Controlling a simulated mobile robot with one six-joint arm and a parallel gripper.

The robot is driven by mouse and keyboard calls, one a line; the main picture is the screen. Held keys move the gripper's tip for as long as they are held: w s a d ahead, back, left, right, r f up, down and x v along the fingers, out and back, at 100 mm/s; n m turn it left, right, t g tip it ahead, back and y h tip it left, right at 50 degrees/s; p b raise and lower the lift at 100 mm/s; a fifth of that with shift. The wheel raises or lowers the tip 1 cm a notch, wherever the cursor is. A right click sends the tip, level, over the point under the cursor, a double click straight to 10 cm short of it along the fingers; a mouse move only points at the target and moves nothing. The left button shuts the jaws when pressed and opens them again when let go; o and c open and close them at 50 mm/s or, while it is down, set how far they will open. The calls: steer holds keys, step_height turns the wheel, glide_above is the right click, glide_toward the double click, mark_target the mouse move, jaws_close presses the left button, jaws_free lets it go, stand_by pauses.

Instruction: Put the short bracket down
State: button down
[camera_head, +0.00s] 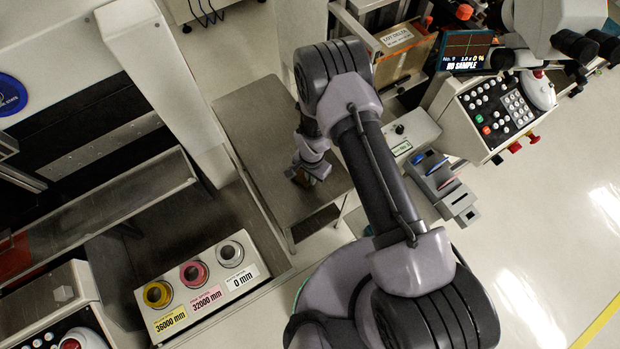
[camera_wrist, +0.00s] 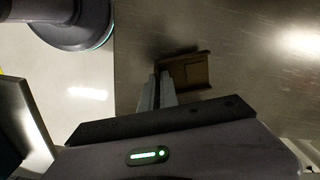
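The short bracket (camera_wrist: 188,72) is a small brown channel-shaped piece with raised edges. In the wrist view it sits just beyond and to the right of my fingertips. My gripper (camera_wrist: 158,82) has its two grey fingers close together, with the bracket's left edge between their tips. In the head view my gripper (camera_head: 311,171) is low over the grey metal table (camera_head: 262,125), near its front right part. A brown bit of the bracket (camera_head: 301,179) shows beneath it. I cannot tell whether the bracket touches the table top.
A box with yellow, pink and grey spools (camera_head: 195,285) stands at the lower left. A white post (camera_head: 165,85) rises left of the table. A control panel (camera_head: 492,115) and a grey pen holder (camera_head: 440,182) are to the right. The table's left part is bare.

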step_height(320, 180, down, 2)
steer(key=shift+f, duration=0.1)
steer(key=shift+f+b, duration=0.1)
steer(key=shift+b, duration=0.25)
steer(key=c, duration=1.6)
jaws_free()
